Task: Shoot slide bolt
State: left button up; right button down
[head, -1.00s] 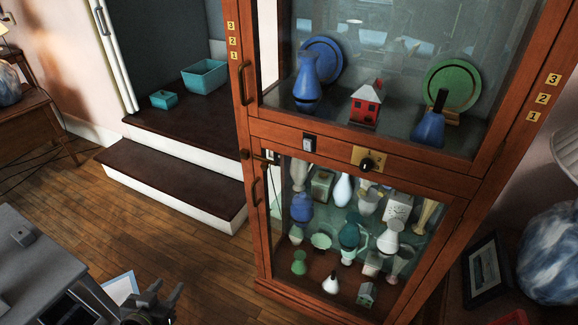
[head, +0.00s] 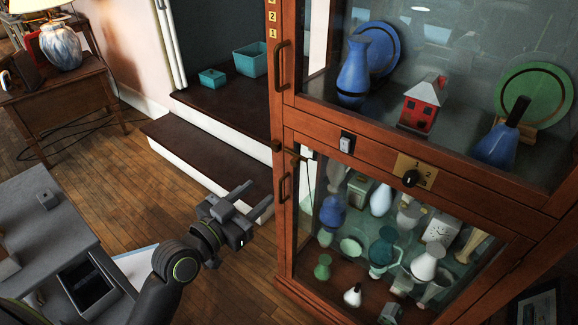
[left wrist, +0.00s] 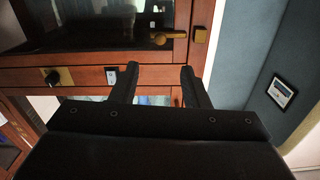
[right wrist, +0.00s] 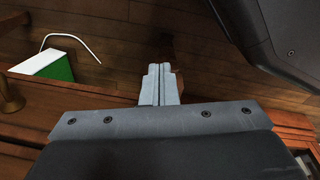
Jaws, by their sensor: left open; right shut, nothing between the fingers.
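The slide bolt (head: 294,156) is a small dark fitting at the top left of the cabinet's lower glass door. In the left wrist view, which is upside down, it is a brass bolt with a knob (left wrist: 160,39) beside a square brass keeper (left wrist: 201,35). I cannot tell whether they touch. My left gripper (head: 257,198) is open and empty, left of and below the bolt in the head view; its fingers (left wrist: 160,70) show apart. My right gripper (right wrist: 160,68) is shut and empty over the floor, outside the head view.
The cabinet (head: 460,205) holds a rotary dial (head: 410,179), a rocker switch (head: 346,142) and a lower door handle (head: 283,188). Fragile vases stand behind glass. Dark steps (head: 215,155) are behind my left gripper. Wood floor (head: 130,190) lies open to the left.

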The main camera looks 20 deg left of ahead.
aim_at(293, 164)
pick_arm(q)
jog(key=x, duration=1.1)
jog(key=shift+w+d, duration=0.1)
jog(key=shift+w, duration=0.25)
grip_shut()
